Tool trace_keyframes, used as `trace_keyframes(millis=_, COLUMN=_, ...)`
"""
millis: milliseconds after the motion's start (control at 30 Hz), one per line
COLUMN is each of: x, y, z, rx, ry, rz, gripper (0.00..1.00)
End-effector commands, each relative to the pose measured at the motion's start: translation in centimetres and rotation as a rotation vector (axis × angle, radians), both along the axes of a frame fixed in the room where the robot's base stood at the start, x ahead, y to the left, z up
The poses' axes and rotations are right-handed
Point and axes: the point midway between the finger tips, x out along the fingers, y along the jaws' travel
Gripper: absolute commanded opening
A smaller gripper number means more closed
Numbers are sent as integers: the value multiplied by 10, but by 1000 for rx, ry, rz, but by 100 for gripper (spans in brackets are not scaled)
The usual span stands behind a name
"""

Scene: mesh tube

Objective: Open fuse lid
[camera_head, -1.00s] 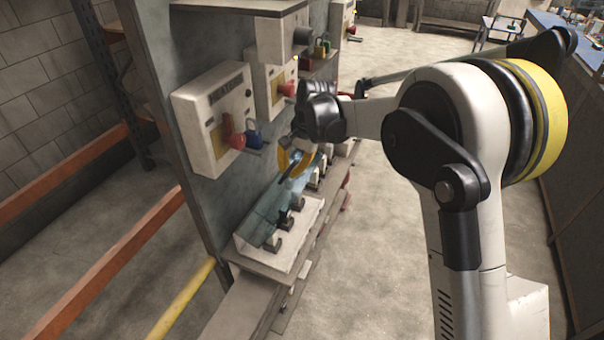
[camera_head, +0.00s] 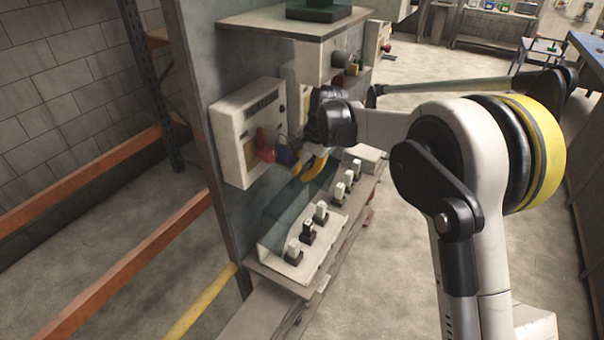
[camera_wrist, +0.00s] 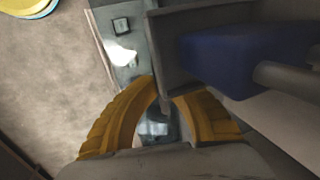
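The fuse box (camera_head: 318,262) is a pale tray low on the grey panel, with several upright fuses (camera_head: 308,232) in a row. Its see-through teal lid (camera_head: 286,212) stands raised behind the fuses, leaning toward the panel, and the fuses show uncovered in front. My gripper (camera_head: 312,172) has yellow fingers and is just above the lid's far end, beneath the switch boxes. In the wrist view, the curved fingers of my gripper (camera_wrist: 167,92) come close at the tips with a narrow gap. Whether they touch or hold the lid is unclear.
A switch box (camera_head: 240,135) with a red handle and a blue padlock (camera_head: 286,157) is close left of my gripper. The blue padlock also looms large in the wrist view (camera_wrist: 225,60). A shelf (camera_head: 295,22) juts out above. Open floor lies to the right.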

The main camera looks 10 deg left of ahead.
Motion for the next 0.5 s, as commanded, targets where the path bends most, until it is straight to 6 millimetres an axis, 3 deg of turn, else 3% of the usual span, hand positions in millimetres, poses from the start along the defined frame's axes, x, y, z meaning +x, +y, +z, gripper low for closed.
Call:
trace_keyframes(millis=33, x=0, y=0, z=0, rx=0, ry=-1, rz=0, gripper=0)
trace_keyframes(millis=100, x=0, y=0, z=0, rx=0, ry=-1, rz=0, gripper=29)
trace_keyframes(millis=133, x=0, y=0, z=0, rx=0, ry=-1, rz=0, gripper=32)
trace_keyframes(millis=500, x=0, y=-2, z=5, rx=0, ry=0, rz=-1, gripper=32)
